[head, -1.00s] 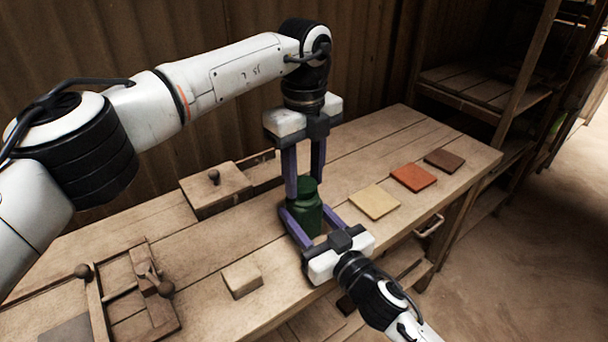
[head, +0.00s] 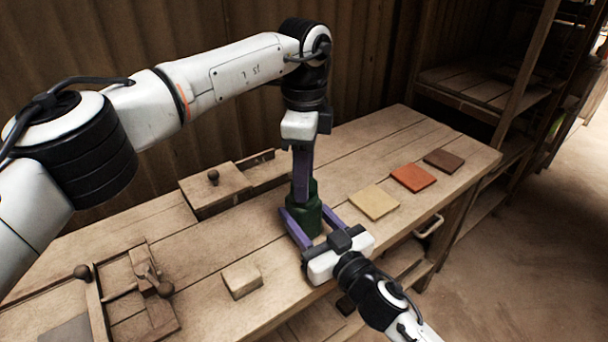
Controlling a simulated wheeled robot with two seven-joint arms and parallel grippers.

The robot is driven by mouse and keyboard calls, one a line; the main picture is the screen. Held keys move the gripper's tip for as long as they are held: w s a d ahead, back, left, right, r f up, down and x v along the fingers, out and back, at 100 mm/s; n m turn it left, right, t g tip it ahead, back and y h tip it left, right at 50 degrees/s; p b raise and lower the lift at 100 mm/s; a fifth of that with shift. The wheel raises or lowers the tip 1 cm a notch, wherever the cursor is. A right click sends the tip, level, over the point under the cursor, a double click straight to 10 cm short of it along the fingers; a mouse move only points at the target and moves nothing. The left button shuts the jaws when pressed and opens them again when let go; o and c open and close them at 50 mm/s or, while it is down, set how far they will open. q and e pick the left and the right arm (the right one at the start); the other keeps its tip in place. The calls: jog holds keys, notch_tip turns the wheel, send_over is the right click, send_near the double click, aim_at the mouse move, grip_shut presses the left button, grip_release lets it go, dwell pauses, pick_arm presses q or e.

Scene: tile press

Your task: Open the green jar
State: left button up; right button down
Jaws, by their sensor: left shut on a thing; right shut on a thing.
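The green jar (head: 305,219) stands upright on the wooden table, right of its middle. My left gripper (head: 302,190) comes straight down from above and is shut on the top of the jar, at its lid. Its fingers are seen edge-on and hide most of the lid. My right gripper (head: 303,226) reaches in level from the front right and is shut on the jar's body, one finger on each side. Whether the lid is apart from the body cannot be told.
Yellow (head: 374,202), orange (head: 413,178) and brown (head: 444,161) tiles lie right of the jar. A wooden block (head: 242,279) lies at the front. A lidded wooden box (head: 215,190) stands behind left, and a wooden press (head: 145,290) at front left. Shelves (head: 480,88) stand at the back right.

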pick_arm(q)
jog(key=shift+r, duration=0.15)
jog(key=shift+r, duration=0.9)
jog(key=shift+r, duration=0.1)
jog(key=shift+r, duration=1.95)
pick_arm(e)
jog(key=c, duration=0.8)
grip_release()
